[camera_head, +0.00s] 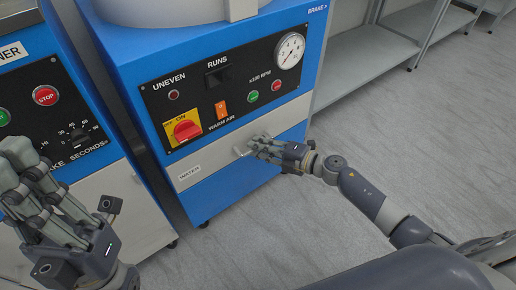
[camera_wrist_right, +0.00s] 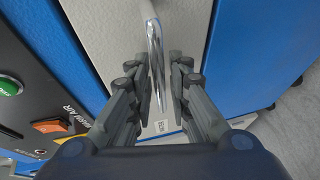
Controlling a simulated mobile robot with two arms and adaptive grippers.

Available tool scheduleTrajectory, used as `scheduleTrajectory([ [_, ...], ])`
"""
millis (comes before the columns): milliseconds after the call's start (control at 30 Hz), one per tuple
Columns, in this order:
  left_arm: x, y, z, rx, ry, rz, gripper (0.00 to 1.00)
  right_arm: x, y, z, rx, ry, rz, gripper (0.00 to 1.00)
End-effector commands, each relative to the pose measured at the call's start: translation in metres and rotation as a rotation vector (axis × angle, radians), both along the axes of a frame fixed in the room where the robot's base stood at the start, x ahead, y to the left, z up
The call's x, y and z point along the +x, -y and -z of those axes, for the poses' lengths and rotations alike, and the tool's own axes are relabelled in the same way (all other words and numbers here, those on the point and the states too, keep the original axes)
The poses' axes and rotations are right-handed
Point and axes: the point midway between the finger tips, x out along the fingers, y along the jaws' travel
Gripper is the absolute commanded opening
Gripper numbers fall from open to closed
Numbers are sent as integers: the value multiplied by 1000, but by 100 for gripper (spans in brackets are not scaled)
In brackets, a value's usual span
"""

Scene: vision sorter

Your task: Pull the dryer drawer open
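The dryer drawer is a pale grey front panel (camera_head: 212,172) with a WATER label, set low in the blue dryer. It looks flush with the cabinet. It also shows in the right wrist view (camera_wrist_right: 105,35). Its shiny bar handle (camera_wrist_right: 154,55) runs between the fingers of my right gripper (camera_wrist_right: 160,92), which stand apart on both sides of it. In the head view, my right gripper (camera_head: 252,147) is at the drawer front and hides most of the handle. Contact with the bar cannot be told. My left gripper (camera_head: 14,168) is open and empty at the lower left.
Above the drawer is a black control panel (camera_head: 205,95) with a red knob, switches and a gauge. Another blue machine (camera_head: 60,110) stands at the left. Grey shelves (camera_head: 370,55) stand at the back right. The floor (camera_head: 330,225) before the dryer is clear.

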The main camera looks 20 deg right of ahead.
Motion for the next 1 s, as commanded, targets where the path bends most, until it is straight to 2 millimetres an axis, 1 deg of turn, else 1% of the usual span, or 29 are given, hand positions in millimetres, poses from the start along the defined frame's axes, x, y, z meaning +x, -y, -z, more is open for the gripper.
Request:
scheduleTrajectory([
  [133,0,0,2,0,-1,0,0,5,-4,1,0,0,0,18],
  [367,0,0,2,1,-2,0,0,5,-5,1,0,0,0,18],
  [433,0,0,2,1,-2,0,0,5,-5,1,0,0,0,4],
  [467,0,0,2,1,-2,0,0,5,-5,1,0,0,0,0],
  [767,1,0,1,1,-3,0,0,2,-4,1,0,-1,-1,0],
  [867,1,0,-1,1,-3,0,0,-3,-2,1,0,-2,-1,0],
  [1000,1,0,-8,1,-4,0,0,-20,4,1,-2,-5,-1,0],
])
